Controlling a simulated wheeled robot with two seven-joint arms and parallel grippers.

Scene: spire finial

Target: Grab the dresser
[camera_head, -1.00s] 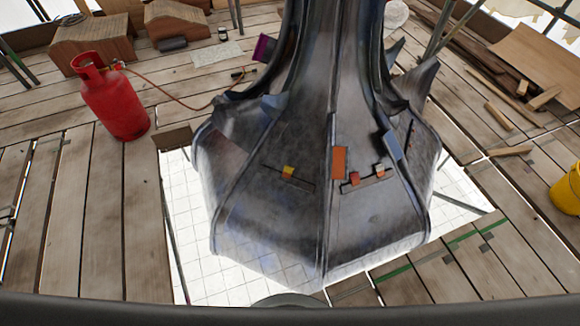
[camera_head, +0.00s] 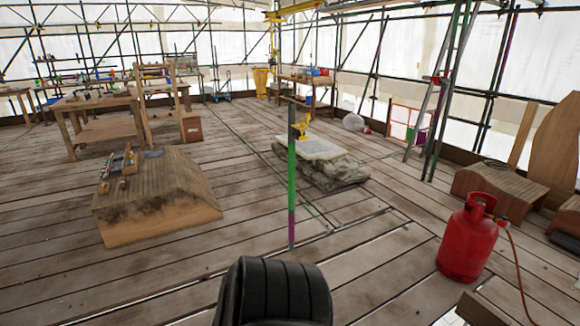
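I cannot clearly make out a dresser in this view. Several small wooden-looking tools (camera_head: 123,168) lie in and around a small open tray on a sloped wooden block (camera_head: 160,205) at the left; they are too small to tell apart. Neither of my grippers is in view.
A red gas cylinder (camera_head: 468,240) with a hose stands at the right. A green and purple upright pole (camera_head: 291,175) stands mid-floor before a covered stack (camera_head: 325,165). Workbenches (camera_head: 95,108) stand at the back left. Scaffold poles ring the deck. Plank floor is open between them.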

